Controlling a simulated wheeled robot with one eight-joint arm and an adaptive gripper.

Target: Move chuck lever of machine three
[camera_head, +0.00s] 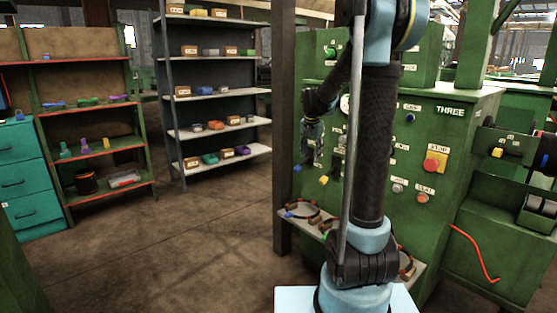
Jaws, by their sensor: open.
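The green machine marked THREE (450,111) stands at the right, partly hidden behind my arm. Its front carries buttons, small labels and levers. A lever with a yellow knob (323,180) and one with a blue knob (297,168) stick out low on its left part. Another yellow knob (497,152) shows on the right part. I cannot read which label marks the chuck lever. My gripper (312,158) is small and dark in front of the machine's left part, above the yellow and blue knobs. It is open, and no held object is seen.
A red stop button (431,164) on a yellow plate sits on the front. A grey shelf (282,213) with ring-shaped parts juts out below the levers. A dark post (285,120) stands just left of the machine. Storage racks (215,95) stand further left. The floor between is clear.

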